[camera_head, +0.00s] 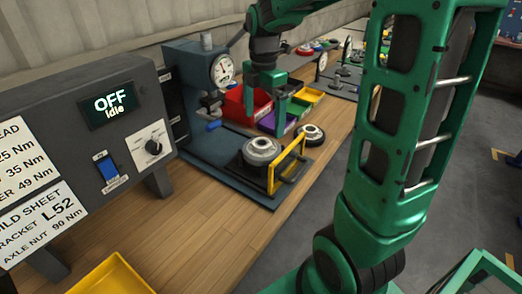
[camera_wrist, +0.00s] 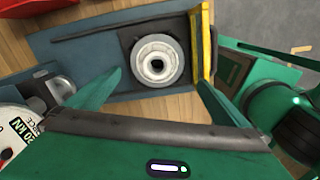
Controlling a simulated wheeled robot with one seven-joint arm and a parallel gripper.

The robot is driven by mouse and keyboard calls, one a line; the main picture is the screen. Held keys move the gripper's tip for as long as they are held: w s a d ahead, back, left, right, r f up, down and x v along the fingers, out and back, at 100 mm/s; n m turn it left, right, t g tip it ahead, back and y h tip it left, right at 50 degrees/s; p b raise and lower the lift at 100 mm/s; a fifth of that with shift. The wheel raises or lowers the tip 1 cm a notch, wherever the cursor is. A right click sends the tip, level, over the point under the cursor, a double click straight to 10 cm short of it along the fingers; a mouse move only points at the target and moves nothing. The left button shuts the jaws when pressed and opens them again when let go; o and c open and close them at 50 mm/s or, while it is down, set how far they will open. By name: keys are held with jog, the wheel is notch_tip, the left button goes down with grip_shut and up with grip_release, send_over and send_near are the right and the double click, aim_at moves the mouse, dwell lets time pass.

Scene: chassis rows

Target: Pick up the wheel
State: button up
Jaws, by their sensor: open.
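A grey wheel (camera_head: 262,150) with a pale hub lies flat on the blue base plate (camera_head: 226,160) of the press, beside a yellow guard frame (camera_head: 290,163). In the wrist view, the wheel (camera_wrist: 157,60) sits on a dark square pad, its hub hole facing me. My gripper (camera_head: 266,112) is open and empty, above and apart from the wheel. In the wrist view, my gripper (camera_wrist: 159,80) has its green fingers spread left and right of the wheel, with the yellow guard (camera_wrist: 208,45) close to the right finger.
A smaller dark-rimmed wheel-like part (camera_head: 311,135) lies on the wooden bench (camera_head: 205,222) beyond the guard. The press gauge (camera_head: 222,70) stands left of my gripper. Coloured bins (camera_head: 305,95) are behind. A control box (camera_head: 105,130) reads OFF Idle.

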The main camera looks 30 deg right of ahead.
jog(key=n, duration=0.1)
send_over(262, 144)
jog(key=s+a, duration=0.1)
notch_tip(262, 144, down, 6)
jog(key=shift+d+f, duration=0.2)
jog(key=shift+f, duration=2.3)
jog(key=c, duration=1)
